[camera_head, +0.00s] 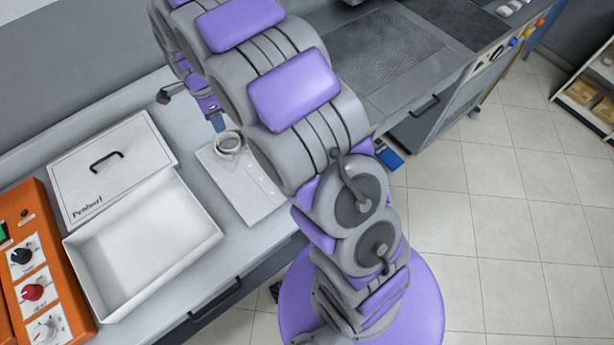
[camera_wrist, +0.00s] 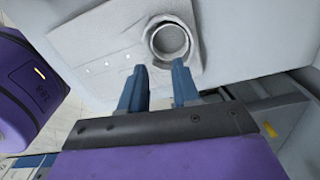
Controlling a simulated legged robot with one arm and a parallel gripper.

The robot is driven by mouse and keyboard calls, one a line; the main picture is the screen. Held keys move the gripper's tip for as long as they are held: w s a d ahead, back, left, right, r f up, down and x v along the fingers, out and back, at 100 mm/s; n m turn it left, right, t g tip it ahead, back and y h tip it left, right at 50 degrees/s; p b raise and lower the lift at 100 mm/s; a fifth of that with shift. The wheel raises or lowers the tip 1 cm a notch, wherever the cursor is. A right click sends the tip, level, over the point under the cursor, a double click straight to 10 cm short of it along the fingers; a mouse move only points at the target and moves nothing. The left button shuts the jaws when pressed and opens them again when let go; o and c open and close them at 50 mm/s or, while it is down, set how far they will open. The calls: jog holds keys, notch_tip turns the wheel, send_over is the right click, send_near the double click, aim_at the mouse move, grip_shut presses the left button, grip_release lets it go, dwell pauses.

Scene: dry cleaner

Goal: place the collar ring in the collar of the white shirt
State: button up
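The white shirt (camera_head: 243,185) lies folded flat on the counter, with small buttons down its front. It also shows in the wrist view (camera_wrist: 100,45). At its collar end sits a pale round collar ring (camera_wrist: 169,26), which appears to be inside the upright collar (camera_wrist: 148,40). In the head view the ring (camera_head: 229,138) and the collar blend together. My gripper (camera_wrist: 158,66) is open and empty, its two blue fingers apart just beside the collar in the wrist view.
An open white box (camera_head: 205,232) and its lid with a black handle (camera_head: 135,150) stand left of the shirt. An orange control panel (camera_head: 45,265) is at the far left. A grey mesh surface (camera_head: 375,50) lies beyond my arm.

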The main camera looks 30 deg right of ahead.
jog(key=s+d+r+n, duration=0.4)
jog(key=s+r, duration=0.1)
jog(key=s, duration=0.2)
jog(key=s+d+r+n, duration=0.3)
jog(key=s+d+r, duration=0.2)
jog(key=s, duration=0.3)
jog(key=s+d+r+n+g, duration=0.1)
jog(key=s+n, duration=0.9)
jog(key=s, duration=1.2)
jog(key=shift+s+d+r+g, duration=0.25)
jog(key=shift+d+r+g, duration=0.05)
jog(key=shift+d, duration=0.35)
jog(key=shift+d, duration=0.3)
